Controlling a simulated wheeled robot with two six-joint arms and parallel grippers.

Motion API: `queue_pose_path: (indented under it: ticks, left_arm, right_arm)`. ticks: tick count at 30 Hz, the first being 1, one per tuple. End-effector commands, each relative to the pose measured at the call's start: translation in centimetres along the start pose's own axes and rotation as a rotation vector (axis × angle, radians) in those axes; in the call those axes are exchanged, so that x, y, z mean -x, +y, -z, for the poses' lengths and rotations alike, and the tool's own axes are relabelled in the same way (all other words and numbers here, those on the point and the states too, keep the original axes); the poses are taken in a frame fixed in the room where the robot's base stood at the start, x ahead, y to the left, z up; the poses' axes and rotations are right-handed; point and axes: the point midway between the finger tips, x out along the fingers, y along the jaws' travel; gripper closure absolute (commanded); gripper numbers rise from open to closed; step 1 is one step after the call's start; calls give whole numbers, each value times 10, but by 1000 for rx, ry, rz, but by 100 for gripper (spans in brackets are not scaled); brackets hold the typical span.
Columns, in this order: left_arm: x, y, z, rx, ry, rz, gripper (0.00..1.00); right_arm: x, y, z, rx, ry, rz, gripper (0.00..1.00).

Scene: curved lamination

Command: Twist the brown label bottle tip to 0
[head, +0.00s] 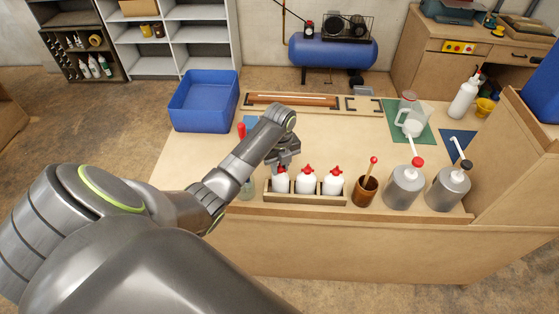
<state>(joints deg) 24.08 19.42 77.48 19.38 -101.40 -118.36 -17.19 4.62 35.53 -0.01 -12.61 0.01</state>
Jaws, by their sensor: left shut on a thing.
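Three white bottles with red tips stand in a row in a wooden rack near the table's front edge: a left one (280,184), a middle one (306,183) and a right one (333,184). No brown label can be made out on any of them. My left gripper (282,166) reaches down over the left bottle and is shut at its red tip. The fingers largely hide that tip, so its turn cannot be read. My right gripper is not in view.
The wooden rack (305,201) has a brown pot (364,192) with a brush to its right, then two grey pump bottles (404,188) (447,190). A blue bin (204,101) sits at the back left. The table's middle (340,135) is clear.

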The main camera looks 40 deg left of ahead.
Motion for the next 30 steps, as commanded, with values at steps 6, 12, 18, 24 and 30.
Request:
queue_pose_path:
  ticks: [6, 12, 18, 24, 30]
  left_arm:
    - [-4, 4, 2, -88, 8, -10, 90]
    - [-5, 4, 2, -91, 8, -11, 90]
    - [-5, 4, 2, -187, 9, -11, 89]
    - [-5, 4, 2, -194, 9, -12, 75]
    - [-4, 3, 1, -193, 6, -8, 49]
  right_arm:
    - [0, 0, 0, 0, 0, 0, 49]
    - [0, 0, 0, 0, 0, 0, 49]
    - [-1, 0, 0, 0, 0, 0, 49]
    - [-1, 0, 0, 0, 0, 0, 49]
    - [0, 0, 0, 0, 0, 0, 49]
